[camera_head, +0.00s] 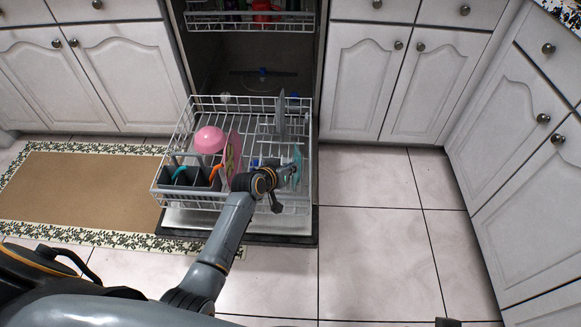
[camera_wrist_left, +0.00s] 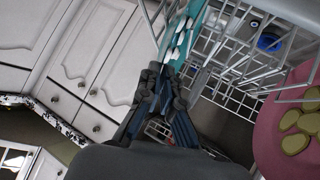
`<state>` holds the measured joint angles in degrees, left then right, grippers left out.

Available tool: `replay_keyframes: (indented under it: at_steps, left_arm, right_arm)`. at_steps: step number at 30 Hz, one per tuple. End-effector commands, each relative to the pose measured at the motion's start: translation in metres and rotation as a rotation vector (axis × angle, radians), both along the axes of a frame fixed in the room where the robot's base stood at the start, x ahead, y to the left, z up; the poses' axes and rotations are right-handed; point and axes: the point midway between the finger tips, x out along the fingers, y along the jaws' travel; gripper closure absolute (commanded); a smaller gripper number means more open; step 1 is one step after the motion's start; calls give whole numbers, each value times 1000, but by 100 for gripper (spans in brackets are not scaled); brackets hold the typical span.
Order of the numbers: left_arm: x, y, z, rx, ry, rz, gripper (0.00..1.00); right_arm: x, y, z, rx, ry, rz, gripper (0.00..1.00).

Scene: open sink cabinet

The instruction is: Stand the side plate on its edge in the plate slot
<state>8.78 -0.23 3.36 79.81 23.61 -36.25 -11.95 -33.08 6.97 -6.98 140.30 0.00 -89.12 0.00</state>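The side plate (camera_head: 298,163), teal with white spots, stands nearly on edge at the right side of the pulled-out lower dishwasher rack (camera_head: 196,118). My left gripper (camera_head: 291,172) is at its near edge. In the left wrist view, the fingers (camera_wrist_left: 164,78) close on the rim of the teal plate (camera_wrist_left: 187,38). Whether the plate's lower edge sits in a slot is hidden. Of my right arm, at most a small dark piece shows at the bottom edge of the head view; its fingers cannot be made out.
A pink plate with yellow spots (camera_head: 232,158) stands on edge to the left, also close in the wrist view (camera_wrist_left: 290,135). A pink bowl (camera_head: 209,139), a grey plate (camera_head: 280,115) and a cutlery basket (camera_head: 183,177) are in the rack. The floor (camera_head: 370,240) at right is clear.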

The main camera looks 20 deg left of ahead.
Motion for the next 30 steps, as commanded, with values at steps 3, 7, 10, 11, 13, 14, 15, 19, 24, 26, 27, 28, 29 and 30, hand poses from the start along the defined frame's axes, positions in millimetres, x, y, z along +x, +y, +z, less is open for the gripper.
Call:
replay_keyframes:
  at_steps: [3,7,10,11,13,14,15,19,24,26,27,28,29,30]
  left_arm:
    - [0,0,-1,1,-2,0,100]
    - [0,0,-1,0,-2,1,80]
    - [0,0,-1,0,-2,1,68]
    - [0,0,-1,0,-1,0,68]
    - [0,0,-1,0,-1,0,68]
    - [0,0,-1,0,-1,0,68]
    - [0,0,-1,0,-1,0,68]
    - [-1,0,-1,0,1,0,68]
    - [-12,4,6,1,-1,0,68]
    - [-19,5,11,1,-2,1,68]
    - [-25,6,15,1,-1,0,68]
    - [-29,7,18,2,-1,0,68]
    - [-34,9,21,2,-2,0,68]
    - [-40,10,26,1,-2,1,68]
  right_arm:
    - [0,0,1,-1,-1,0,60]
    - [-1,0,4,0,-3,-1,60]
    - [0,0,5,0,-5,-1,60]
    - [0,0,5,0,-5,-1,60]
    - [0,0,5,0,-5,-1,60]
    - [0,0,5,0,-5,-1,60]
    - [0,0,5,0,-5,-1,60]
    - [0,0,3,3,-2,-4,60]
    - [0,0,3,2,-2,-3,60]
    - [0,0,3,2,-2,-2,60]
    - [0,0,3,2,-2,-2,60]
    - [0,0,3,2,-2,-2,60]
    - [0,0,3,2,-2,-2,60]
    - [0,0,3,2,-2,-2,60]
